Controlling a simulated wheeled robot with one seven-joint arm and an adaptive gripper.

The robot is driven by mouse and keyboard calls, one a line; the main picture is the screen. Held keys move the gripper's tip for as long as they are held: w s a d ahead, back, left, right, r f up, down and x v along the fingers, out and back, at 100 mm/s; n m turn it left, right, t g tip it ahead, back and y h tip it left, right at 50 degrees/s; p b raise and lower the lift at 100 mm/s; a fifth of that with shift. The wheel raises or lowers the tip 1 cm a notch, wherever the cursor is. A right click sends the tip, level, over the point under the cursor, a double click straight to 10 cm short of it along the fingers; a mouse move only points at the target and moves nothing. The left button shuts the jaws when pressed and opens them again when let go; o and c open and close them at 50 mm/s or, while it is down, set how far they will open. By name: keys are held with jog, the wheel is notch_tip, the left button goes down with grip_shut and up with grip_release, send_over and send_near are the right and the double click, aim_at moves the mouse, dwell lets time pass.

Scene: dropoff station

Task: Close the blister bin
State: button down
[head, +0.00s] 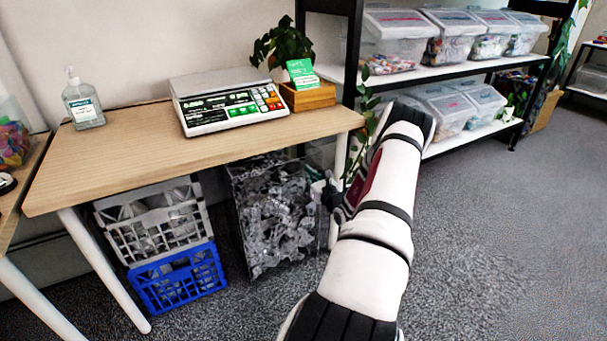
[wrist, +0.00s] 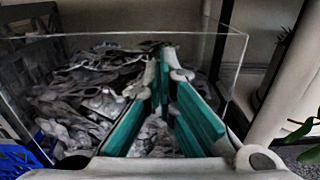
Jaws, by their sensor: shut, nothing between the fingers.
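The blister bin (head: 277,222), a clear-walled box full of silvery blister packs, stands on the floor under the wooden table. In the wrist view its clear wall and rim (wrist: 232,62) show around the crumpled packs. I cannot make out a lid position for certain. My gripper (wrist: 167,72), with teal pads, is shut and empty. In the wrist view its fingers overlap the packs and the bin's right part. I cannot tell whether they touch the bin. In the head view my arm partly hides the gripper at the bin's right side.
A grey crate (head: 160,222) on a blue crate (head: 178,280) stands left of the bin. A shelf (head: 460,68) with tubs is behind. Carpet at right is clear.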

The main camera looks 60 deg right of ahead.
jog(key=p+v, duration=0.2)
jog(key=v, duration=0.8)
jog(key=shift+s+p, duration=0.25)
jog(key=shift+p, duration=0.1)
